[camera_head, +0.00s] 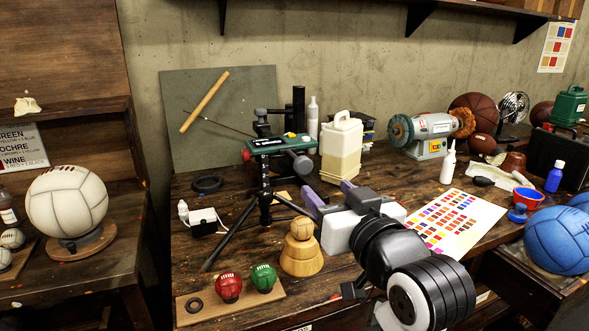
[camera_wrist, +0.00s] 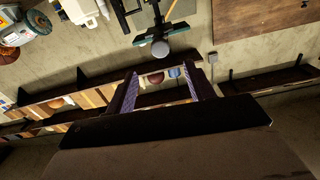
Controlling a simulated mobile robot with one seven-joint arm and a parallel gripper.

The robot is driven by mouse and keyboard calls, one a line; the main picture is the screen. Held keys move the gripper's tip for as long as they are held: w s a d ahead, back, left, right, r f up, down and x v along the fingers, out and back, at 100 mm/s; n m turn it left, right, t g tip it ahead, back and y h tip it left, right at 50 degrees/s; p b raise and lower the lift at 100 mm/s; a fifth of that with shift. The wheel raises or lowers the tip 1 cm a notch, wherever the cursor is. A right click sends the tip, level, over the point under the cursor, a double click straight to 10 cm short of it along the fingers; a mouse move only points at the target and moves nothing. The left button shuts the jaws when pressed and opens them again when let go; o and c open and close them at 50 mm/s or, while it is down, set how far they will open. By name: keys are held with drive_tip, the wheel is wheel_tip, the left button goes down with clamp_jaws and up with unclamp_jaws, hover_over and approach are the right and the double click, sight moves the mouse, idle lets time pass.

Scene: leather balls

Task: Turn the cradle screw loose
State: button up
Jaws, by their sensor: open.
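A black tripod stand (camera_head: 265,185) stands upright on the workbench and carries a dark green head (camera_head: 280,145) with a red knob at its left end. A grey round knob (camera_head: 302,166) sticks out at the head's right front; I cannot tell for certain that it is the cradle screw. The knob also shows near the top middle of the wrist view (camera_wrist: 160,48). My gripper (camera_head: 326,188) is open and empty, its purple fingers apart, in front of and below the knob. In the wrist view the fingers (camera_wrist: 160,72) point toward the knob without touching it.
A cream jug (camera_head: 341,150) stands just behind and right of the knob. A wooden block with a small ball (camera_head: 302,243) and red and green balls on a board (camera_head: 235,302) stand in front. A colour chart (camera_head: 455,222) lies to the right.

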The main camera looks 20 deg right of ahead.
sight(303, 166)
drive_tip(key=w+p, duration=0.3)
drive_tip(key=w, duration=1)
drive_tip(key=shift+w+a+p, duration=0.25)
drive_tip(key=shift+w+p, duration=0.1)
drive_tip(key=shift+w, duration=0.05)
drive_tip(key=c, duration=1)
